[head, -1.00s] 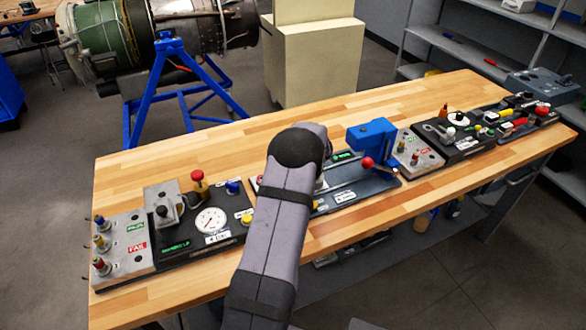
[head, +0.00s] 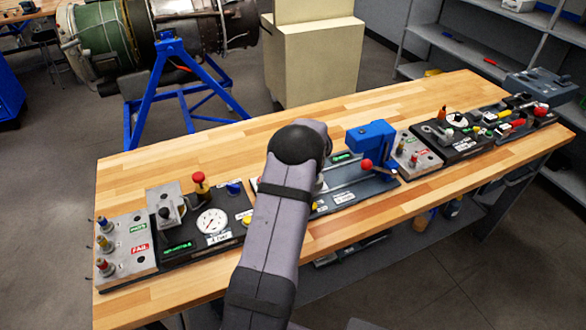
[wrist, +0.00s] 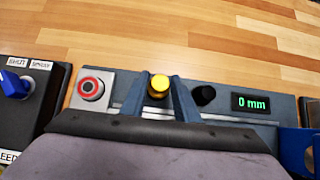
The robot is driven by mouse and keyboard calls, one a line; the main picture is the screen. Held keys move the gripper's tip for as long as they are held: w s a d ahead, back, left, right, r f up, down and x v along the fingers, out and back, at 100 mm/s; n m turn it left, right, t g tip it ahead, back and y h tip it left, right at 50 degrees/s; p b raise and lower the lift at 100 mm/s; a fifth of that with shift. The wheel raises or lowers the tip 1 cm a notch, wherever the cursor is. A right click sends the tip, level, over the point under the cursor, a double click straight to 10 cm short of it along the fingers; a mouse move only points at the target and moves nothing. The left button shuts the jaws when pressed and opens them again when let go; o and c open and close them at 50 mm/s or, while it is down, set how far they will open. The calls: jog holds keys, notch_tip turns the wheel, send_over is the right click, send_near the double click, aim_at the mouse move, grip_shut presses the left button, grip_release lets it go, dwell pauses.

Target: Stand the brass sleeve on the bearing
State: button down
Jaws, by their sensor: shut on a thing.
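The brass sleeve (wrist: 158,85) is a short yellow cylinder between the two blue-grey fingers of my gripper (wrist: 158,95) in the wrist view. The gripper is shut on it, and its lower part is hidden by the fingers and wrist. A silver plate with a red-ringed round seat (wrist: 91,87), which looks like the bearing, lies to the left of the sleeve, apart from it. In the head view my arm hides the gripper, the sleeve and this seat.
A black knob (wrist: 204,95) and a "0 mm" display (wrist: 251,103) lie right of the sleeve. A blue press with a red knob (head: 371,145) stands on the same station. A gauge panel (head: 211,222) is to the left. Bare wood (head: 260,115) lies behind.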

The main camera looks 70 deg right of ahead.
jog(key=shift+r+p, duration=0.3)
jog(key=shift+r, duration=0.25)
jog(key=shift+s, duration=0.1)
jog(key=shift+s+d+r, duration=0.1)
jog(key=shift+s+r, duration=0.05)
jog(key=shift+s, duration=0.1)
jog(key=s+d+r+m+p, duration=0.1)
jog(key=s+r+m+p, duration=0.15)
jog(key=s+r, duration=0.85)
jog(key=w+a+f+b, duration=0.1)
jog(key=f, duration=0.1)
jog(key=w+a+f+n+b, duration=0.1)
jog(key=a+f, duration=0.1)
jog(key=w+a+f+n+b, duration=0.1)
jog(key=f+b, duration=0.1)
jog(key=shift+w+a+f+n, duration=0.1)
jog(key=shift+a+f+n, duration=0.1)
jog(key=shift+a+n, duration=0.1)
jog(key=shift+f+b, duration=0.45)
jog(key=shift+f, duration=0.15)
jog(key=shift+f, duration=0.4)
